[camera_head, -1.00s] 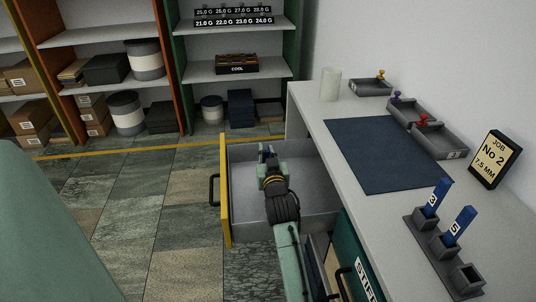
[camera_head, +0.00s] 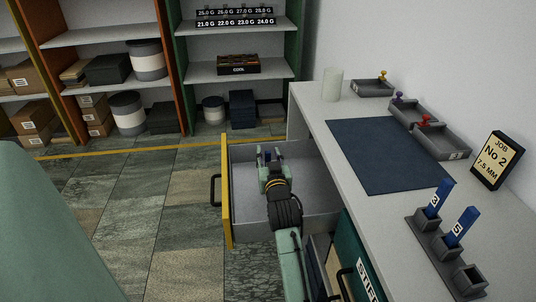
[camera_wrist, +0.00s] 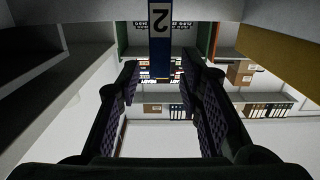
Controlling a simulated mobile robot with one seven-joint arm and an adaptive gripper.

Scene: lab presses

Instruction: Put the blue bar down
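The blue bar with a white "2" label (camera_wrist: 161,48) shows at the top centre of the wrist view, between my fingers. There is a gap on each side of it, and its far end is cut off by the frame. My gripper (camera_head: 271,158) is open and reaches down into the pulled-out grey drawer (camera_head: 316,180) with a yellow front. In the wrist view my two dark fingers (camera_wrist: 161,72) stand apart. In the head view the bar is mostly hidden by my gripper, and I cannot tell exactly how it rests in the drawer.
On the bench to the right, a dark rack (camera_head: 447,247) holds blue bars "3" (camera_head: 435,204) and "5" (camera_head: 461,226); its front socket looks empty. A dark mat (camera_head: 385,155), grey trays (camera_head: 440,141) and a job sign (camera_head: 495,161) are there too. The drawer walls surround my gripper.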

